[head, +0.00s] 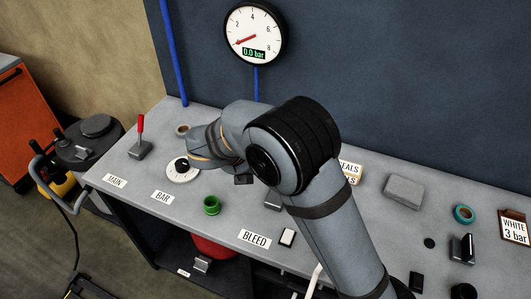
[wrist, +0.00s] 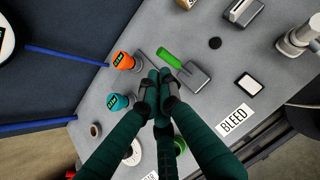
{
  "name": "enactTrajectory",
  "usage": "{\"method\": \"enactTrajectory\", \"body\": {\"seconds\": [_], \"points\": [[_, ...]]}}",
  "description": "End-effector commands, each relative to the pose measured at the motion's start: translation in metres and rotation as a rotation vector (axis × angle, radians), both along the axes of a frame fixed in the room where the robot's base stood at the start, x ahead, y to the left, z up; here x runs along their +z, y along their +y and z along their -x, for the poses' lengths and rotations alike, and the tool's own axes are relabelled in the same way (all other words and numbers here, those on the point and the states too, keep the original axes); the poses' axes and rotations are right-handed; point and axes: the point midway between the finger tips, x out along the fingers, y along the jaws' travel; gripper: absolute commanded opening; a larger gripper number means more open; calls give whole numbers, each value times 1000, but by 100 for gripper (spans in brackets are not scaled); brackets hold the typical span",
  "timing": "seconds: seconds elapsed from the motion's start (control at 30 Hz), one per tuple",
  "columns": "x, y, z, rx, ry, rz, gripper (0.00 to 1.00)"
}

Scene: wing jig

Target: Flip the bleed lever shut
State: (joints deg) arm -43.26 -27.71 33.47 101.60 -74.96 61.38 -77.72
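The bleed lever has a green handle (wrist: 169,58) on a grey block (wrist: 195,78), near the BLEED label (wrist: 235,118) in the wrist view. The handle points up and left, away from the label. In the head view my arm hides the handle; the BLEED label (head: 255,239) shows there. My gripper (wrist: 159,73) has its two dark green fingers together at the tips, with nothing visible between them. The tips appear just below the handle in the wrist view; I cannot tell whether they touch it. In the head view my arm hides the fingers.
An orange-topped fitting (wrist: 124,60) and a teal-topped fitting (wrist: 118,102) stand left of the fingers. The wall gauge (head: 254,33) reads 0.0 bar.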

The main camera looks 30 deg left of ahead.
Motion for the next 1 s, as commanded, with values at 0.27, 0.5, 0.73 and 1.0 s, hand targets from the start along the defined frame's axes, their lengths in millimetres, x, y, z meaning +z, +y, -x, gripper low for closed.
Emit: {"method": "enactTrajectory", "body": {"seconds": [0.27,0.5,0.73,1.0], "points": [[21,3,6,0,0,0,0],[22,3,6,1,0,1,0],[21,3,6,1,0,1,0],[0,-1,0,0,1,6,0]]}}
